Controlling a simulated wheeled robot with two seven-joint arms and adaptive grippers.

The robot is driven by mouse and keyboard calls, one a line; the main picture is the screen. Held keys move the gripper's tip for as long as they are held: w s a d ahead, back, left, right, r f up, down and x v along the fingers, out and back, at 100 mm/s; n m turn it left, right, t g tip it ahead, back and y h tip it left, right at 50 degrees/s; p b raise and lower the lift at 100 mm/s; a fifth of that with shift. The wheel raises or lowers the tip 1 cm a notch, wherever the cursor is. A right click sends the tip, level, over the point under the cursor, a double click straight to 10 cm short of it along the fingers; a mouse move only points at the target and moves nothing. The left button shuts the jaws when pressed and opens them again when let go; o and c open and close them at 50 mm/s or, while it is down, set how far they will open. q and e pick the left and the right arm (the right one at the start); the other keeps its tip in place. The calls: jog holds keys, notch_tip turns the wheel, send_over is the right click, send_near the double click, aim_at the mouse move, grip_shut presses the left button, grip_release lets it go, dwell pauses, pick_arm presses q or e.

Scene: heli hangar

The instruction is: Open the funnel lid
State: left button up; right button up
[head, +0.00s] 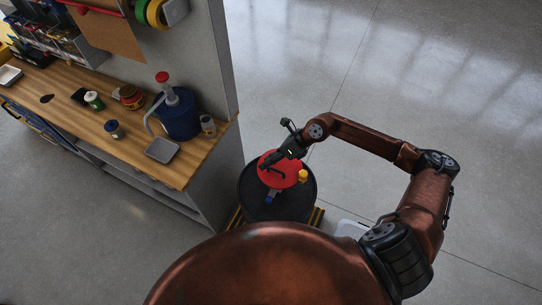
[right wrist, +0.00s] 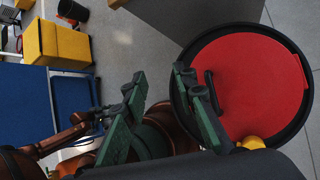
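The red round funnel lid (head: 290,180) lies over the black round funnel (head: 300,205) and looks closed. It also shows in the right wrist view (right wrist: 260,85), inside the black rim. A dark bar handle (right wrist: 210,88) stands at the lid's near side. My right gripper (head: 268,163) is over the far left part of the lid in the head view. In the right wrist view its two green fingers (right wrist: 160,78) are apart with nothing between them. The right finger is beside the handle; I cannot tell whether they touch. My left gripper is not clearly seen.
A wooden workbench (head: 60,95) with a blue pump container (head: 180,115) and small jars stands at left. The floor behind and right is clear.

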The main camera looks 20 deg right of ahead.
aim_at(275, 165)
jog(key=d+f+n+h, duration=0.1)
jog(key=d+f+h, duration=0.15)
jog(key=d, duration=0.45)
jog(key=shift+g, duration=0.4)
jog(key=x, duration=0.2)
jog(key=p+x, duration=0.1)
jog(key=x, duration=0.2)
jog(key=shift+w+a+f, duration=0.1)
jog(key=shift+w+a, duration=0.25)
jog(key=shift+a, duration=0.1)
jog(key=shift+a+f, duration=0.2)
jog(key=shift+f, duration=0.5)
jog(key=shift+c, duration=0.4)
grip_shut()
jog(key=shift+w, duration=0.1)
